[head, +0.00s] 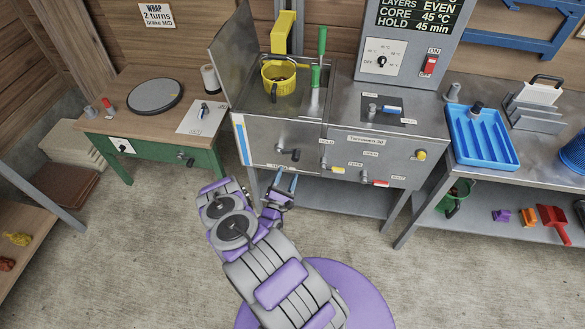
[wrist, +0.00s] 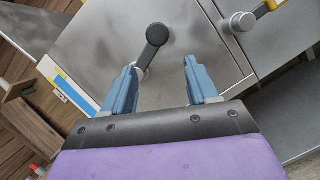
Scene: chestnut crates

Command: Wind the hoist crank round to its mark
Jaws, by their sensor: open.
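A dark crank (head: 293,154) sits on the front of the steel tank (head: 262,143), below a yellow basket (head: 279,77). I take it for the hoist crank; its labels are too small to read. In the wrist view the crank (wrist: 157,36) has a round black end at the top, and its arm runs down to a pale hub partly hidden by the left finger. No mark for it is clear. My gripper (head: 285,183) is open and empty in front of the tank, just below the crank. Its blue fingers (wrist: 160,66) point at the tank front, apart from the crank's black end.
A valve with a yellow handle (head: 338,170) is on the panel to the right; its pale knob (wrist: 239,22) shows in the wrist view. A green bench (head: 148,150) stands left, and a blue tray (head: 482,137) lies on the right table. The floor before the tank is clear.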

